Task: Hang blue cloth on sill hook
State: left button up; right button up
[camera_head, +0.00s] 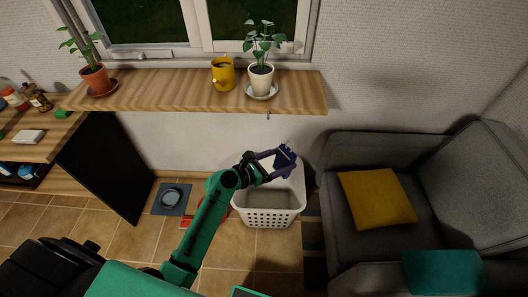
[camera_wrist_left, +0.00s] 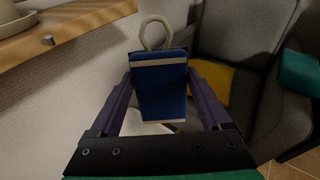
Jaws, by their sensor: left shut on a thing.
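The blue cloth (camera_head: 285,158) is held by my left gripper (camera_head: 276,162) above the white laundry basket in the head view. In the left wrist view the cloth (camera_wrist_left: 159,88) is a folded blue piece with pale bands and a light loop (camera_wrist_left: 157,30) standing up at its top. It sits between the two fingers of my left gripper (camera_wrist_left: 160,100), which is shut on it. The sill hook (camera_head: 268,116) is a small peg under the front edge of the wooden sill.
The wooden sill (camera_head: 150,93) bears a terracotta pot (camera_head: 95,80), a yellow mug (camera_head: 223,76) and a white potted plant (camera_head: 261,80). The white basket (camera_head: 268,218) stands below the gripper. A grey armchair (camera_head: 345,215) with a yellow cushion (camera_head: 377,197) is at right.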

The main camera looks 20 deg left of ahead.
pick_arm(q)
jog(key=w+a+f+n+t+y+b, duration=0.1)
jog(key=w+a+n+t+y+b, duration=0.3)
jog(key=w+a, duration=0.4)
jog(key=shift+w+a+f+t+b, duration=0.3)
jog(key=shift+w+t+b, duration=0.35)
jog(key=shift+w, duration=1.45)
jog(key=o, duration=1.2)
jog(key=shift+c, duration=0.2)
jog(key=shift+s, duration=0.15)
